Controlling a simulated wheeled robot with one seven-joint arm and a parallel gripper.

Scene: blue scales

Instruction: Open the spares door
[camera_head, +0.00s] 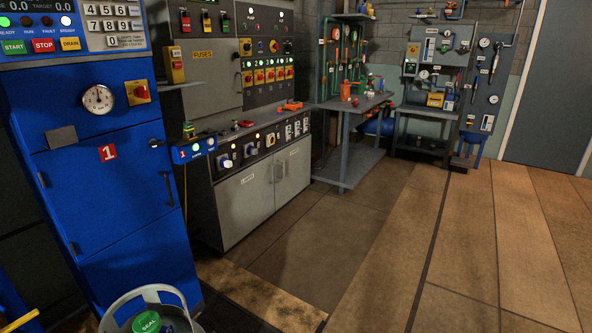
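A grey low cabinet stands left of centre in the head view, with two closed doors side by side. The left door (245,205) bears a label that reads LAMPS. The right door (294,172) has a small label that is too small to read with certainty, so I cannot confirm that it says spares. Two upright bar handles (275,172) sit close together where the doors meet. Above the cabinet, a closed grey door (206,75) is labelled FUSES. My gripper is not in view.
A blue cabinet (113,190) with a gauge and a door marked 1 stands at left, nearer than the grey cabinet. A grey rounded frame with a green SEAL cap (147,322) is at bottom left. A workbench (352,104) stands beyond. The floor (400,240) in front is clear.

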